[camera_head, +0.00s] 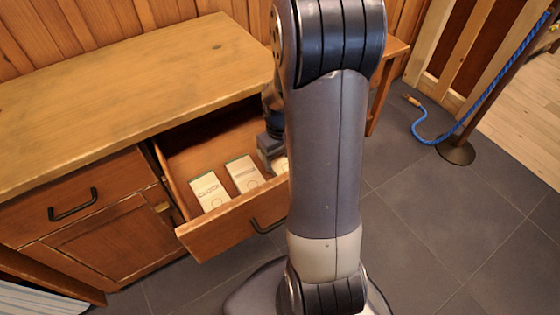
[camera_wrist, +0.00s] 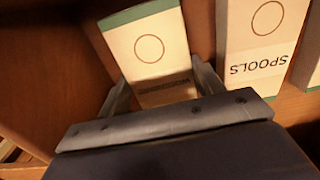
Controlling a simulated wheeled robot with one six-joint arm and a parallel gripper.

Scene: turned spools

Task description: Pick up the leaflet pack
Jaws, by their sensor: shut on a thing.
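In the wrist view, a white leaflet pack (camera_wrist: 150,45) with a circle, a dark line of print and a green end edge lies between the fingers of my gripper (camera_wrist: 162,86). The fingers are shut on its two sides, and the print is partly shadowed and unreadable. In the head view, my gripper (camera_head: 270,152) is down inside the open drawer at its right end. Only a small pale part of the held pack (camera_head: 281,164) shows there, and my arm hides the rest.
The open wooden drawer (camera_head: 210,240) holds two more white packs (camera_head: 208,191) (camera_head: 243,174) to the left. One pack marked SPOOLS (camera_wrist: 262,45) is beside the held one. The cabinet top (camera_head: 120,85) overhangs the drawer's back. A rope post (camera_head: 456,152) stands far right.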

